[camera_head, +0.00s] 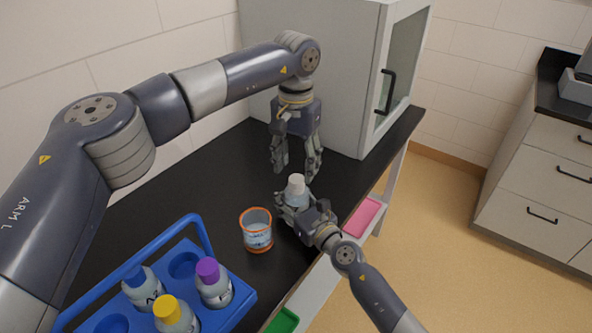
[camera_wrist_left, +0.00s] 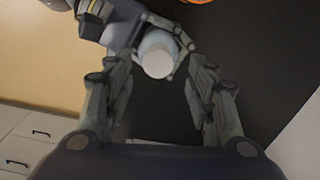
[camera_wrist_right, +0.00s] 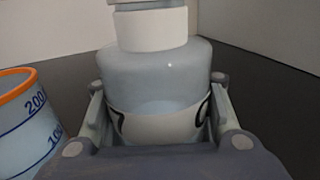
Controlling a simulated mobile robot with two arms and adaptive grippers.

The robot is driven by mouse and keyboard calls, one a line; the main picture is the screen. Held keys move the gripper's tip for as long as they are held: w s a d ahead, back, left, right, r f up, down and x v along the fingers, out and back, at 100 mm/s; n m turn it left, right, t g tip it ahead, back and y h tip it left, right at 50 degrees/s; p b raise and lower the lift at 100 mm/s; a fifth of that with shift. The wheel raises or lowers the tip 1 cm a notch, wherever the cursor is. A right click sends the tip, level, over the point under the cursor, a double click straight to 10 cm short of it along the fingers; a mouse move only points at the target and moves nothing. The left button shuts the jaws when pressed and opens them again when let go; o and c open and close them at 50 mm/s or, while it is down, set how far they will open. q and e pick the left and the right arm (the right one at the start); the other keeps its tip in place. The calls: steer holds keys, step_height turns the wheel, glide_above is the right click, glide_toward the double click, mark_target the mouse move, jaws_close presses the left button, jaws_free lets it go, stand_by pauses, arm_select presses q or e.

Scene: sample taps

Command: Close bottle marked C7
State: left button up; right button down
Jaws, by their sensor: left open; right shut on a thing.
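A pale translucent bottle with a white cap (camera_head: 296,184) stands at the table's right edge. The right wrist view shows its body (camera_wrist_right: 160,82) and a label with dark marks, mostly hidden, so I cannot read it. My right gripper (camera_head: 297,206) is shut on the bottle's body and holds it upright. The white cap (camera_wrist_left: 157,58) sits over the neck; I cannot tell how tightly. My left gripper (camera_head: 297,170) points down, open and empty, just above the cap. In the left wrist view the cap shows between and beyond its fingers.
A clear beaker with an orange rim (camera_head: 257,236) stands left of the bottle. A blue rack (camera_head: 236,305) at front left holds bottles with blue, purple and yellow caps. A grey cabinet (camera_head: 310,70) stands behind. Pink (camera_head: 362,217) and green (camera_head: 283,321) trays lie lower, beside the black tabletop.

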arm_select(q)
steer(key=shift+r, duration=0.8)
steer(key=shift+c, duration=0.2)
